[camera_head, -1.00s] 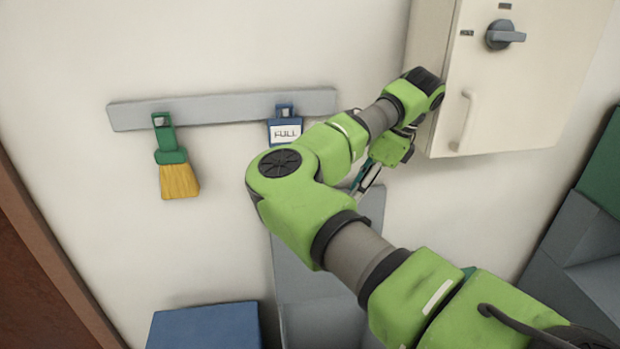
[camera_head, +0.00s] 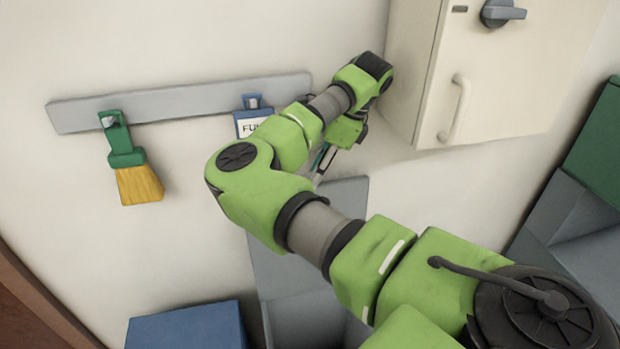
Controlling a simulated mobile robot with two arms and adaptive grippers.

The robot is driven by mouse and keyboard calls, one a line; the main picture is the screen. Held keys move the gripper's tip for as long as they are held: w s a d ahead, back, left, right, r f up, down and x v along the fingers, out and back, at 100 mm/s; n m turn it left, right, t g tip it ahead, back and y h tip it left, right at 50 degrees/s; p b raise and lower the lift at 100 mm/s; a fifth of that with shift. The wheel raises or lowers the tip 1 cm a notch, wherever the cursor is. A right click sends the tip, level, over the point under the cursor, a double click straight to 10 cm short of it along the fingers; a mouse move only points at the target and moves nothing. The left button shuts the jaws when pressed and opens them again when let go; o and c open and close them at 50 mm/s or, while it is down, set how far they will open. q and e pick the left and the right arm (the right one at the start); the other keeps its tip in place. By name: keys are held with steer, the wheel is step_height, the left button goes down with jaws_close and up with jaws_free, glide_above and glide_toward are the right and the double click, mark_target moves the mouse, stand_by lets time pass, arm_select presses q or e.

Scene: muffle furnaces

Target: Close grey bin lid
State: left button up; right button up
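The grey bin (camera_head: 300,322) is at the bottom centre, cut off by the frame edge. Its grey lid (camera_head: 272,262) stands raised against the wall, so the bin is open. My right arm covers part of the lid and the bin. My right gripper (camera_head: 323,163) is near the top edge of the lid, in front of the wall and partly hidden by its own wrist. I cannot tell if it touches the lid or if its fingers are open. My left gripper is not in view.
A blue bin (camera_head: 188,328) stands left of the grey one. A wall rail (camera_head: 190,102) holds a green-handled brush (camera_head: 138,183) and a blue tag (camera_head: 250,119). A cream cabinet (camera_head: 500,90) juts out at upper right. Grey and green box-like shapes (camera_head: 600,145) stand at the right edge.

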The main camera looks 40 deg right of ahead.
steer(key=shift+p+x, duration=0.45)
steer(key=shift+x, duration=1.55)
steer(key=shift+w, duration=0.1)
jaws_close()
steer(key=shift+d, duration=0.1)
steer(key=shift+f, duration=0.1)
